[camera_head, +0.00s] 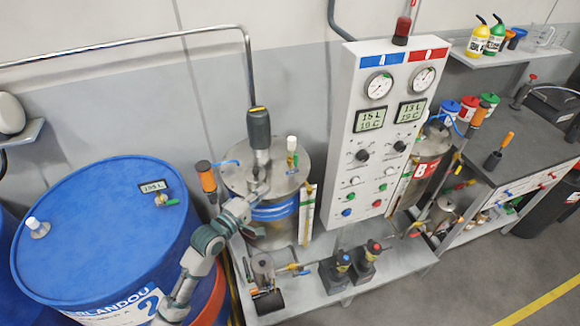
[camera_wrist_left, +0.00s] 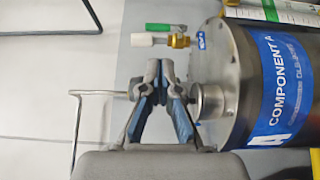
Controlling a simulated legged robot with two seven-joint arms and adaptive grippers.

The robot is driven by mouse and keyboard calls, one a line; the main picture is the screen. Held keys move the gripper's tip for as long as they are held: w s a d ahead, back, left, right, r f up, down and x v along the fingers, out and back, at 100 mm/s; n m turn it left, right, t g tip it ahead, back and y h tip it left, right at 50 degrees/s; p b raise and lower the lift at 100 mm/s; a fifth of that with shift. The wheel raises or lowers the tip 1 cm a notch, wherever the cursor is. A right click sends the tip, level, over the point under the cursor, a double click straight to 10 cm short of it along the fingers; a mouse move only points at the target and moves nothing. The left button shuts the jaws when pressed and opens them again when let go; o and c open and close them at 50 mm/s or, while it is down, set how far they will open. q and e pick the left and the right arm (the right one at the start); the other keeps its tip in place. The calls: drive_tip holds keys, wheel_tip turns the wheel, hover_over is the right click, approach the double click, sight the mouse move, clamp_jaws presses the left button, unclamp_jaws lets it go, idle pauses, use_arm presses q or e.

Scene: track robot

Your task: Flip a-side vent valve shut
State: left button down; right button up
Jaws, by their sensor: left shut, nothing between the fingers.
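The A-side vent valve (camera_head: 292,152) stands on the lid of the A tank (camera_head: 238,183). It has a white cap, a brass body and a small green handle. In the left wrist view the valve (camera_wrist_left: 176,40) lies just beyond my fingertips, clear of them. Its green handle (camera_wrist_left: 165,28) runs alongside the body, parallel to it. My left gripper (camera_head: 263,178) is over the tank lid, left of the valve. In the wrist view my left gripper (camera_wrist_left: 164,68) is shut and empty, its fingertips together, close to a silver fitting (camera_wrist_left: 210,102) on the lid. My right gripper is out of view.
A dark upright unit (camera_head: 258,128) rises beside my gripper above the lid. A blue drum (camera_head: 95,235) stands left. The gauge panel (camera_head: 380,150) stands right of the tank, with the B tank (camera_head: 428,150) beyond. A bent pipe (camera_head: 150,42) runs along the wall.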

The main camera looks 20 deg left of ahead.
sight(296, 162)
use_arm(q)
drive_tip(key=x, duration=1.3)
drive_tip(key=shift+p, duration=0.45)
drive_tip(key=shift+w+a, duration=0.1)
drive_tip(key=shift+a, duration=0.05)
